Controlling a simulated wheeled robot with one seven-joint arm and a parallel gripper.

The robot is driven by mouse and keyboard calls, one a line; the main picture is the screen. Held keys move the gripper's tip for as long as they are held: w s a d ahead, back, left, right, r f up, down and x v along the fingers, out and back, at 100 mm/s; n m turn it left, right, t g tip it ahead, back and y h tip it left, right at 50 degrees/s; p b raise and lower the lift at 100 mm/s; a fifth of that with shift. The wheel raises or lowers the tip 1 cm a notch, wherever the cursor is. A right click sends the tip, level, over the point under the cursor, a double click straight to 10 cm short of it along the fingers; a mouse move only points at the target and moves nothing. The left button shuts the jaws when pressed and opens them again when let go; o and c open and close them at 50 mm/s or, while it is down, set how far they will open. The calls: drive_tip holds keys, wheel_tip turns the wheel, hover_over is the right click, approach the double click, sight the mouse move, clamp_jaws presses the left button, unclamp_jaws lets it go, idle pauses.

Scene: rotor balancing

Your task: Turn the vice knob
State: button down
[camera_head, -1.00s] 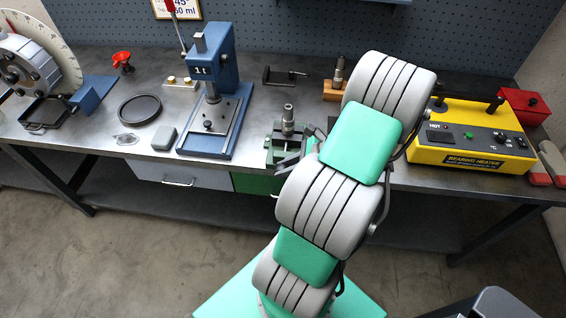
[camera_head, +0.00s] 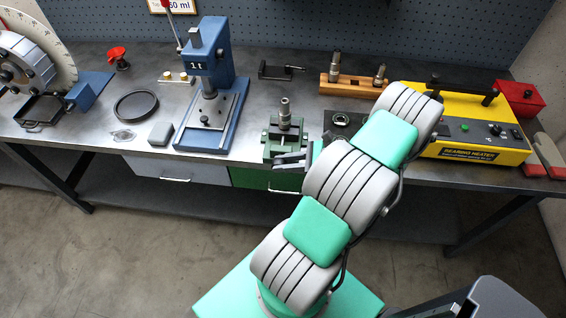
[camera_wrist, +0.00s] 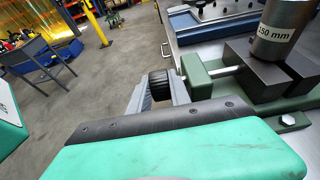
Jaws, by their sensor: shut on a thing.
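The green vice (camera_head: 270,148) stands at the front edge of the bench, with a grey metal cylinder (camera_head: 285,112) upright in its jaws. In the wrist view the cylinder (camera_wrist: 283,25) carries a "150 mm" label, and the dark vice jaws (camera_wrist: 255,72) and the vice's screw rod (camera_wrist: 222,72) show. The black ribbed vice knob (camera_wrist: 160,83) is at the rod's outer end. My gripper (camera_head: 290,162) is at the front of the vice; in the wrist view my gripper (camera_wrist: 160,92) is shut on the knob, its grey fingers on either side. The knob is not distinct in the head view.
A blue press (camera_head: 208,95) stands left of the vice, with a small grey block (camera_head: 161,133) near its base. A wooden holder (camera_head: 350,86) with metal cylinders stands behind to the right. The yellow bearing heater (camera_head: 470,130) is at right, partly behind my arm.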

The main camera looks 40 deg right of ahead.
drive_tip(key=c, duration=1.5)
unclamp_jaws()
drive_tip(key=shift+s+d, duration=0.25)
drive_tip(key=shift+p+v, duration=0.55)
drive_tip(key=shift+v, duration=3.05)
drive_tip(key=shift+a+r, duration=0.1)
drive_tip(key=shift+r, duration=0.05)
